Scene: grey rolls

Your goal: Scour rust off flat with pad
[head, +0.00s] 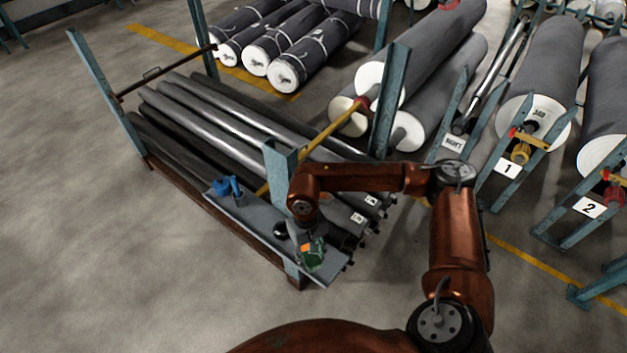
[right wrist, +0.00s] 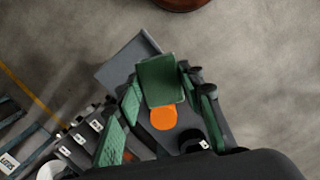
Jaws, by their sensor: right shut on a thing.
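My right gripper (head: 311,254) is shut on a green scouring pad (right wrist: 162,80), held between its green-lined fingers near the right end of the flat. The flat (head: 262,234) is a long grey plate along the front of the roll rack. In the right wrist view, an orange rust patch (right wrist: 163,118) shows just below the pad's edge. The pad is over the flat (right wrist: 118,73); I cannot tell whether it touches. The arm and gripper hide part of the flat in the head view. My left gripper is not in view.
A blue object (head: 228,188) sits near the flat's left end. Several long dark rolls (head: 220,125) lie in the rack behind, with a blue post (head: 281,170) rising beside the flat. The floor (head: 110,270) at front left is clear.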

